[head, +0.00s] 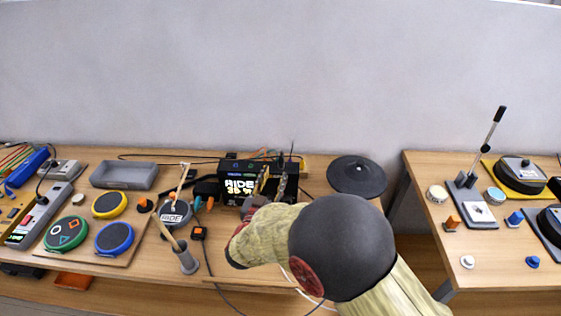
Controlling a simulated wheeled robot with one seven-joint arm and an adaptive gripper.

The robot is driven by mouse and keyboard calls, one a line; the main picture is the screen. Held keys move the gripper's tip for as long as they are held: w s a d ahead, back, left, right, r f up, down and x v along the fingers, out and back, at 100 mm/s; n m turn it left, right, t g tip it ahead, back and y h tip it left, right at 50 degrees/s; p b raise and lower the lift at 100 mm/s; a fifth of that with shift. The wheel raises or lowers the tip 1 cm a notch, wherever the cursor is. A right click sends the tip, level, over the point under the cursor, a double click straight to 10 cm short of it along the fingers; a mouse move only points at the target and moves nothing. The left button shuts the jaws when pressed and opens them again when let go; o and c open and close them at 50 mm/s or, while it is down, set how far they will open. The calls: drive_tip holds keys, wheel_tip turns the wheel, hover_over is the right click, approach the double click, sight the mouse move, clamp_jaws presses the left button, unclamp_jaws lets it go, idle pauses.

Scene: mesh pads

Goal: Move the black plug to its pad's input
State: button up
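My gripper (272,180) is at the front right of a black module (236,169) whose screen reads "RIDE" with a number below. Its two fingers look apart, but I cannot tell whether anything is between them. My arm covers the table just in front of the module. I cannot make out the black plug for certain; it may be hidden by the gripper or among the dark parts around the module. A round dark pad labelled "RIDE" (173,214) lies left of the module. A large black round pad (356,176) lies to the right. Their inputs are too small to see.
Green (66,233), yellow (109,205) and blue (114,238) pads sit on a board at left, near a grey tray (124,175). Cables cross the table. A gap separates the right table (425,165).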

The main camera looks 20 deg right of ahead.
sight(280, 162)
drive_tip(key=shift+w+d+r, duration=0.1)
drive_tip(key=shift+d+r, duration=0.3)
drive_tip(key=shift+r, duration=0.15)
drive_tip(key=b+x, duration=0.2)
drive_tip(key=x, duration=0.5)
drive_tip(key=shift+a, duration=0.15)
drive_tip(key=shift+w+r, duration=0.1)
drive_tip(key=shift+w, duration=0.1)
drive_tip(key=shift+c, duration=0.6)
drive_tip(key=c, duration=0.8)
